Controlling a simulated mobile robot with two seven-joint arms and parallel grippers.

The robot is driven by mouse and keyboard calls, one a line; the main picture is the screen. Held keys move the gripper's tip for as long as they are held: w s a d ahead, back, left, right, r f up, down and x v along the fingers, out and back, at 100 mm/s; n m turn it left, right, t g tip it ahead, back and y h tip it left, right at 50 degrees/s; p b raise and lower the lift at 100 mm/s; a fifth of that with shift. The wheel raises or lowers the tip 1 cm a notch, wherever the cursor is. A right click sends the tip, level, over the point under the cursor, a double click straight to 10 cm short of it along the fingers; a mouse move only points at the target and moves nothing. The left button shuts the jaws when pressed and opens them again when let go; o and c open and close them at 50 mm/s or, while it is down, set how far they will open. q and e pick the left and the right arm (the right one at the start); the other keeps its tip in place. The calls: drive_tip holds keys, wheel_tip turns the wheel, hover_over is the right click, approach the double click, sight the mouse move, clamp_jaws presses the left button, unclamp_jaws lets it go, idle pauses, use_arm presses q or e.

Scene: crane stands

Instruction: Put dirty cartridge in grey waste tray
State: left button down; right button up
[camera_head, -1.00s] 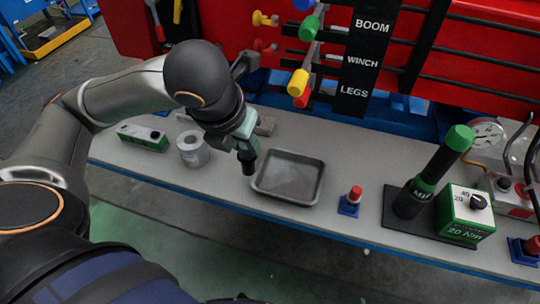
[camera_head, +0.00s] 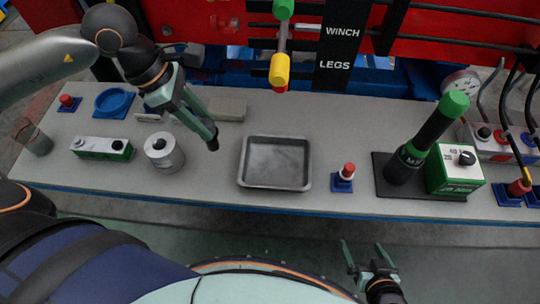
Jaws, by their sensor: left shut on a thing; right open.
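The grey waste tray (camera_head: 275,188) is a shallow rectangular tray on the bench, in the middle of the head view. It looks empty. My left gripper (camera_head: 208,130) is above the bench to the left of the tray. It is shut on a small dark piece (camera_head: 213,144), probably the dirty cartridge, which is mostly hidden by the fingers. Only its dark end shows below the fingertips, apart from the tray. My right gripper (camera_head: 365,252) is open and empty, in front of the bench at the lower right.
A white canister (camera_head: 164,158) and a green-and-white box (camera_head: 103,149) stand left of the tray. A grey block (camera_head: 228,110) lies behind the gripper. A red-topped piece on a blue base (camera_head: 343,178) stands close right of the tray. A tall green-capped black cylinder (camera_head: 427,135) is further right.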

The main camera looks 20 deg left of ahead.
use_arm(q)
drive_tip(key=shift+w+a+m, duration=0.4)
drive_tip(key=shift+a+m, duration=0.05)
drive_tip(key=shift+m, duration=0.15)
drive_tip(key=shift+w+d+f+g, duration=0.1)
drive_tip(key=shift+d+g, duration=0.05)
drive_tip(key=shift+g, duration=0.15)
drive_tip(key=shift+w+d+f+p, duration=0.2)
drive_tip(key=shift+w+d+f, duration=0.4)
drive_tip(key=shift+d+f, duration=1.15)
drive_tip(key=shift+w+d+f+p, duration=0.15)
drive_tip(key=shift+w+d+f, duration=0.6)
drive_tip(key=shift+d, duration=1.85)
drive_tip(key=shift+w+d+f+p, duration=0.2)
drive_tip(key=shift+w+d+f, duration=0.3)
drive_tip(key=shift+d+f, duration=1.3)
drive_tip(key=shift+d+r, duration=0.4)
drive_tip(key=shift+f, duration=0.2)
drive_tip(key=c, duration=0.5)
unclamp_jaws()
drive_tip(key=shift+c, duration=0.2)
